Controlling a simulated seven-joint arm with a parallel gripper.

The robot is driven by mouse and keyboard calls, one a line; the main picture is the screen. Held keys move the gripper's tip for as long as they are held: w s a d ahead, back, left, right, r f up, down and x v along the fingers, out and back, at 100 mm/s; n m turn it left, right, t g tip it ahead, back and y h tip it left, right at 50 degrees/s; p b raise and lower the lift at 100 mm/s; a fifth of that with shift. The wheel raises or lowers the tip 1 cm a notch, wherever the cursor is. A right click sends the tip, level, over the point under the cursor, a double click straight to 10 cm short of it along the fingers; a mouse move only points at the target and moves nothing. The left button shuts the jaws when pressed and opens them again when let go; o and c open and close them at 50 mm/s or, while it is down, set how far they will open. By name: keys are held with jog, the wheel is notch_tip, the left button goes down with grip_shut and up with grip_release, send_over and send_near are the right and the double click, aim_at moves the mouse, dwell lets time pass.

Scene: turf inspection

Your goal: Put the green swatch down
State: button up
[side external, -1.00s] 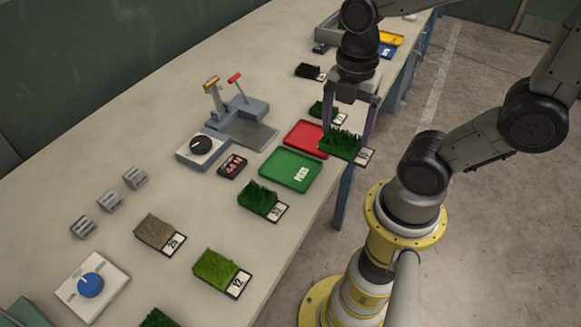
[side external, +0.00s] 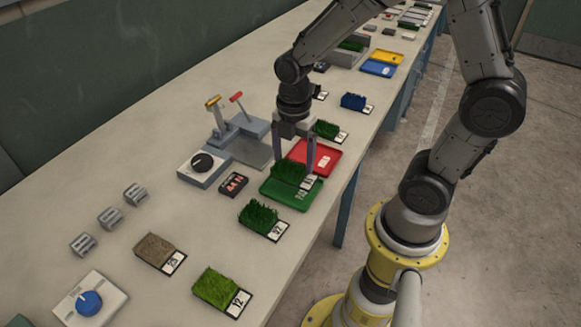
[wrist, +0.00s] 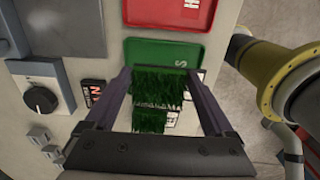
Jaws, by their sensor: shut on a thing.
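The green swatch (side external: 289,173) is a block of dark green turf on a dark base with a white number tag. My gripper (side external: 294,168) is shut on it, one finger on each side. The swatch is over the green tray (side external: 272,189), low and roughly level. I cannot tell whether its base touches the tray. In the wrist view, the held swatch (wrist: 157,84) is between my fingers (wrist: 157,76), at the near part of the green tray (wrist: 160,52). The tray's far part is bare there. My fingers and the swatch hide part of the tray.
The red tray (side external: 325,157) adjoins the green tray. Another dark green swatch (side external: 262,219) lies close in front. A light green swatch (side external: 222,288) and a brown swatch (side external: 159,253) lie nearer. A dial box (side external: 202,168) and a lever device (side external: 240,130) stand to the left.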

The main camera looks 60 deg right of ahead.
aim_at(291, 159)
jog(key=shift+w+f, duration=0.2)
jog(key=shift+f, duration=0.05)
jog(key=shift+w+f, duration=0.2)
jog(key=shift+f, duration=1.55)
jog(key=shift+f, duration=0.3)
jog(key=o, duration=1.1)
jog(key=shift+s+f, duration=0.1)
jog(key=shift+o, duration=0.2)
notch_tip(291, 159, up, 12)
jog(key=shift+f, duration=0.1)
jog(key=shift+r, duration=0.65)
jog(key=s+a+r+m+t, duration=0.2)
jog(key=s+r+m+t, duration=0.3)
jog(key=s+m, duration=0.7)
jog(key=shift+s+r+m+t, duration=0.25)
jog(key=shift+r+m, duration=0.8)
jog(key=shift+m, duration=1.95)
